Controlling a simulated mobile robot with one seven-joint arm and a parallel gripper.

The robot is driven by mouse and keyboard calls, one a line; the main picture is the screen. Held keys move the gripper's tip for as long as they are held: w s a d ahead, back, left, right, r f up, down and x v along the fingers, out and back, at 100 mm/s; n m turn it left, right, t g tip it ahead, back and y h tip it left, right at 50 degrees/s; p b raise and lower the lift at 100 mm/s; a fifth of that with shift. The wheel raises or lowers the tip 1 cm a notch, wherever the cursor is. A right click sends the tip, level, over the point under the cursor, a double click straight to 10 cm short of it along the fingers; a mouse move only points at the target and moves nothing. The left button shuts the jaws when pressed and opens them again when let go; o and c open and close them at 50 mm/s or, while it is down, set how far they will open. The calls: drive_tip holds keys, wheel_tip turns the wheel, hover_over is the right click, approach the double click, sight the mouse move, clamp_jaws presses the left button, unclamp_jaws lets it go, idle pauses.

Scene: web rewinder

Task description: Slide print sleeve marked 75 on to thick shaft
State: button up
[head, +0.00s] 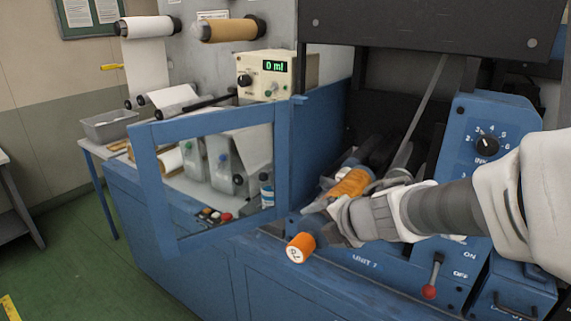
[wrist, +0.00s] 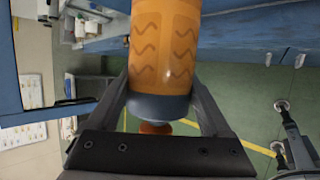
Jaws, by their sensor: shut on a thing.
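My gripper (head: 328,217) is shut on an orange print sleeve (head: 352,182) at the front of the blue unit. In the wrist view the sleeve (wrist: 165,45) has brown wavy marks and a blue-grey end band, with my fingers on either side of that end. An orange cap (head: 300,248) with a white marked face sticks out on the near side of my gripper; its marking is not clearly legible. Dark rollers or shafts (head: 380,152) lie behind the sleeve inside the unit. Which is the thick shaft, and whether the sleeve is around one, I cannot tell.
A blue-framed guard door (head: 284,165) stands open left of my gripper. A dial panel (head: 487,145) and a red-knobbed lever (head: 429,291) are at right. Green floor is free at left.

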sight(370, 173)
drive_tip(key=shift+w+d, duration=0.1)
drive_tip(key=shift+d, duration=0.05)
drive_tip(key=shift+w+d+b, duration=0.25)
drive_tip(key=shift+w+d, duration=0.6)
drive_tip(key=shift+w, duration=0.35)
drive_tip(key=shift+w+d+b, duration=0.3)
drive_tip(key=shift+w+d, duration=0.55)
drive_tip(key=shift+w, duration=0.3)
drive_tip(key=shift+w+d+b, duration=0.25)
drive_tip(key=shift+w+d, duration=0.6)
drive_tip(key=shift+w, duration=0.35)
drive_tip(key=shift+w+d+r+p, duration=0.1)
drive_tip(key=shift+w+d+p, duration=0.15)
drive_tip(key=shift+w+d, duration=0.45)
drive_tip(key=shift+w+d+f+p, duration=0.1)
drive_tip(key=shift+w+d+p, duration=0.25)
drive_tip(key=shift+w, duration=0.55)
drive_tip(key=shift+w+d+r+p, duration=0.1)
drive_tip(key=shift+w+d+p, duration=0.05)
drive_tip(key=shift+w+d, duration=0.6)
drive_tip(key=shift+w+d+p, duration=0.6)
drive_tip(key=shift+w+d, duration=0.2)
drive_tip(key=shift+w, duration=0.35)
drive_tip(key=shift+w+d+p, duration=0.65)
drive_tip(key=shift+w+d, duration=0.2)
drive_tip(key=shift+w, duration=0.3)
drive_tip(key=shift+w+d+p, duration=0.6)
drive_tip(key=shift+w+d, duration=0.2)
drive_tip(key=shift+w, duration=0.35)
